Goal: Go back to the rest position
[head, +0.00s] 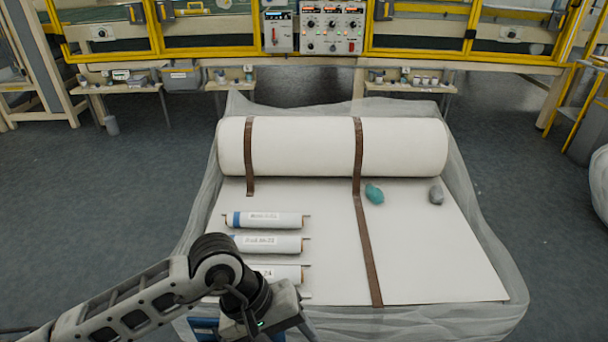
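My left arm comes in from the lower left, and its gripper (270,317) is at the bottom of the head view, over the near left part of the white sheet. Its fingertips are hidden or cut off, so I cannot tell whether it is open or holds anything. Small white labelled rolls lie in a column on the sheet: a far roll (280,220), a middle roll (285,244) and a near roll (290,272) partly hidden by my arm. Blue bands show on the far two. My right gripper is not in view.
A large white wadding roll (300,146) lies across the back of the sheet (430,260), with two brown straps (366,250). A teal lump (374,193) and a grey lump (436,195) lie at the right. Yellow-framed machinery with a control panel (331,28) stands behind. Grey floor is free at left.

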